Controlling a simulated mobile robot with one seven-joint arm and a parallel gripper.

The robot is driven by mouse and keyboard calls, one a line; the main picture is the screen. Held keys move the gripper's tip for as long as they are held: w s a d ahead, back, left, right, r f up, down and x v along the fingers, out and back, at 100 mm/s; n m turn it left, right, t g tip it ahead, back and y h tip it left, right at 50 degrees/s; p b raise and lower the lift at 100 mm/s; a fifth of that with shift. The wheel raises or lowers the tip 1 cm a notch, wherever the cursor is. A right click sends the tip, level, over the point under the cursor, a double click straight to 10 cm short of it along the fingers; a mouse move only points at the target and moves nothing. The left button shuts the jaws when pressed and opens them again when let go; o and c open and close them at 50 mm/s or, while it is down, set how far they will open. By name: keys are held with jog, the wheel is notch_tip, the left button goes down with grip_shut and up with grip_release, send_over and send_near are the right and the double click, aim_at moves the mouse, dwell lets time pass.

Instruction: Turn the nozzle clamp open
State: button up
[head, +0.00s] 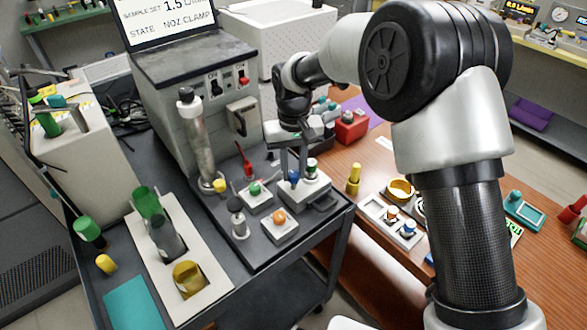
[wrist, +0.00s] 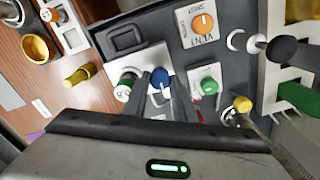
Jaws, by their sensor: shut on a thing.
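My gripper (head: 293,163) points down over the bench unit. It is shut on a blue knob (head: 293,177), which also shows between the fingertips in the wrist view (wrist: 160,77). The blue knob has a pale pointer mark and sits on a light block (head: 313,187). The fingers hide part of the block. No label readable here names the nozzle clamp, but the screen (head: 165,18) reads "STATE NOZ.CLAMP".
A green-topped post (wrist: 125,86) stands close to the blue knob. A green knob (wrist: 208,86) and an orange knob (wrist: 204,23), labelled VENT, are nearby. A red lever (head: 247,162) and glass column (head: 198,145) stand to the left.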

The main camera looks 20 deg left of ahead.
aim_at(293, 173)
jog(key=o, duration=1)
jog(key=shift+o, duration=0.2)
notch_tip(293, 173, up, 18)
jog(key=p, duration=0.1)
jog(key=shift+f, duration=0.2)
